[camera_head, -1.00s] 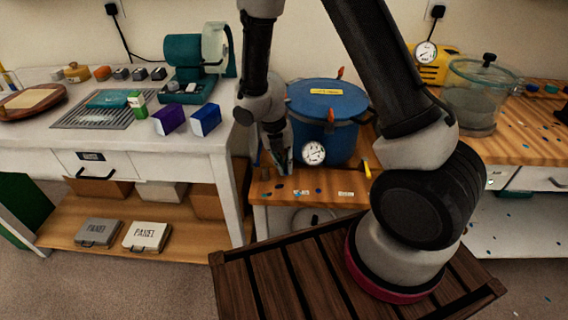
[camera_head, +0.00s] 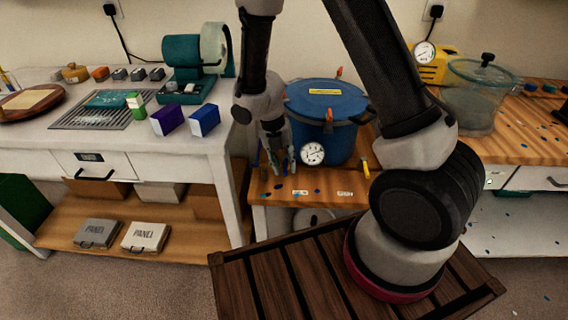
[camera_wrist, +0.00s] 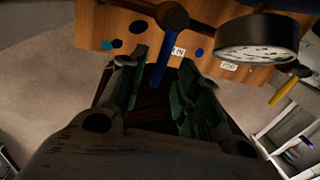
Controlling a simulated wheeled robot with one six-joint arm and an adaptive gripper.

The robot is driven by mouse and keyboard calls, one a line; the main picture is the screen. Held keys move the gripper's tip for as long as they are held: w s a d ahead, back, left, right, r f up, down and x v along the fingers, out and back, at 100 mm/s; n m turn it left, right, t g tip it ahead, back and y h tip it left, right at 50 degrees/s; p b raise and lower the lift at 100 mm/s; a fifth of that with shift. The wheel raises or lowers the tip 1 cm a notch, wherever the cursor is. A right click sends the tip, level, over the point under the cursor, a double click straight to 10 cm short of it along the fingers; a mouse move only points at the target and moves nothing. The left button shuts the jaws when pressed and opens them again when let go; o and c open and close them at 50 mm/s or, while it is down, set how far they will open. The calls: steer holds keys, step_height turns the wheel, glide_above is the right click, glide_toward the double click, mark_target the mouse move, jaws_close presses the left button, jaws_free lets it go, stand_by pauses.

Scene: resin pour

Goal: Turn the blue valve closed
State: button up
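The blue valve's lever (camera_wrist: 161,66) points down from a dark round pipe fitting in the wrist view. It lies between the two dark green finger pads of my gripper (camera_wrist: 160,82), with a gap visible on both sides. My gripper (camera_head: 277,164) is open, low at the left front of the blue pot (camera_head: 345,112). In the head view the fingers mostly hide the blue lever. The pot stands on the wooden bench (camera_head: 330,192).
A round pressure gauge (camera_head: 312,154) sits on the pot's front, close to my gripper's right. A yellow lever (camera_head: 365,168) hangs at the pot's right, also seen in the wrist view (camera_wrist: 284,90). A white workbench (camera_head: 165,155) stands to the left.

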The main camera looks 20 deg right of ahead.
step_height(320, 180, up, 11)
steer(key=a, duration=0.2)
steer(key=shift+w+r, duration=0.15)
steer(key=shift+w, duration=0.25)
steer(key=shift+w, duration=0.1)
